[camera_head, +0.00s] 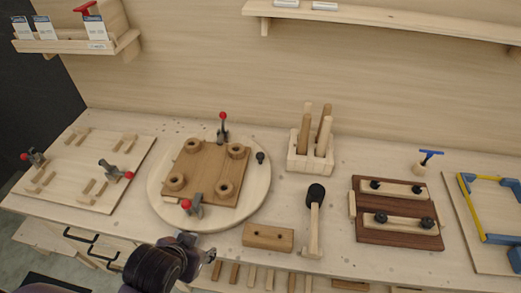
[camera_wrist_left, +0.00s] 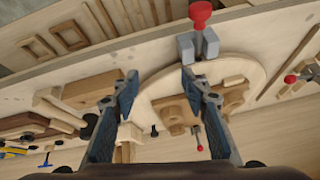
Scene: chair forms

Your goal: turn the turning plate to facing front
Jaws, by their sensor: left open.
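The turning plate (camera_head: 258,192) is a round light wood disc on the bench, left of centre in the head view. A brown square board (camera_head: 208,172) with several round wooden rings lies on it, slightly rotated. Red-knobbed clamps stand at its back (camera_head: 223,130) and front (camera_head: 194,207). A small black knob (camera_head: 260,158) sits near the plate's right rim. My left gripper (camera_head: 198,246) is just in front of the plate, above the bench's front edge. The left wrist view shows its fingers (camera_wrist_left: 163,95) apart and empty, with the plate (camera_wrist_left: 245,70) beyond them. My right gripper is out of view.
A board with clamps (camera_head: 85,165) lies at the left. A wooden block (camera_head: 268,237), a mallet (camera_head: 314,220) and a peg holder (camera_head: 311,160) stand right of the plate. A dark fixture (camera_head: 395,236) and a blue-and-yellow frame (camera_head: 470,210) are farther right. Shelves hang behind.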

